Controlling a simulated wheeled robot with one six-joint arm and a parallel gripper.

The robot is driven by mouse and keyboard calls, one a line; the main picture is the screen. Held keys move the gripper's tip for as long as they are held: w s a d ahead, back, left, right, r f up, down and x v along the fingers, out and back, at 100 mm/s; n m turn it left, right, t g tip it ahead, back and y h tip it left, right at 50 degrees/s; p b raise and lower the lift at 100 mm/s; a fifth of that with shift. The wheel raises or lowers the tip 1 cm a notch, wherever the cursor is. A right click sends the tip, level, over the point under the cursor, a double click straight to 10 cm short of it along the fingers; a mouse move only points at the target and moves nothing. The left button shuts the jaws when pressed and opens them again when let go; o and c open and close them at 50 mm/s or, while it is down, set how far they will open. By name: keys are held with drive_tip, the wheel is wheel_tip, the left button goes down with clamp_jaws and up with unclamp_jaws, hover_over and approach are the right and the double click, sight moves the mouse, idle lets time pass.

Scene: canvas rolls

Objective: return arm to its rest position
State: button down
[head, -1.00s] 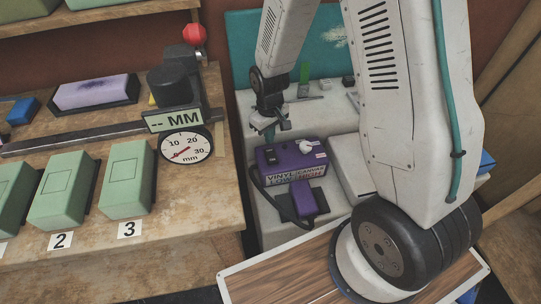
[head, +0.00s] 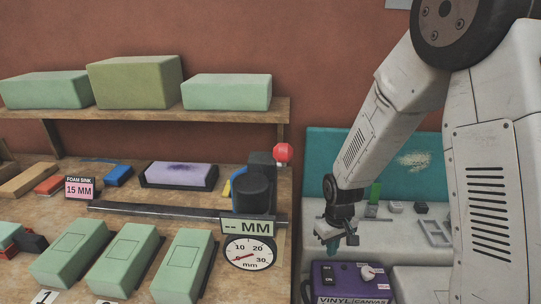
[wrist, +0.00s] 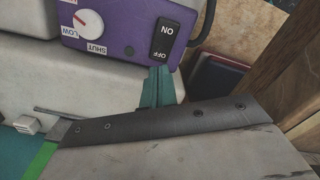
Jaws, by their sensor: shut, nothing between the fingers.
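My arm comes down from the upper right of the head view and bends toward the bench. My gripper (head: 333,248) hangs at its end with the fingers pointing down, above and beside the purple vinyl/canvas control box (head: 325,280). In the wrist view my teal gripper fingers (wrist: 158,86) are together and hold nothing. The purple box (wrist: 115,28) lies beyond them, with its dial and ON/OFF switch in sight. I cannot tell how far the fingertips are from it.
A wooden bench (head: 130,204) at left carries green blocks (head: 183,262), a dial gauge (head: 250,252) and a purple-topped pad (head: 180,174). A shelf (head: 200,113) holds larger green blocks. A teal board (head: 416,150) stands behind the white surface. A red knob (head: 283,152) sticks up near the arm.

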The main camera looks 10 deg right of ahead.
drive_tip(key=s+d+r+m, duration=0.1)
drive_tip(key=s+r, duration=1.1)
drive_tip(key=r, duration=0.2)
drive_tip(key=s+d+r+m+t, duration=0.1)
drive_tip(key=s+d+r+m, duration=0.1)
drive_tip(key=s+r, duration=1)
wheel_tip(320, 180, up, 2)
drive_tip(key=shift+s+r+m, duration=0.1)
drive_tip(key=shift+s+m, duration=0.2)
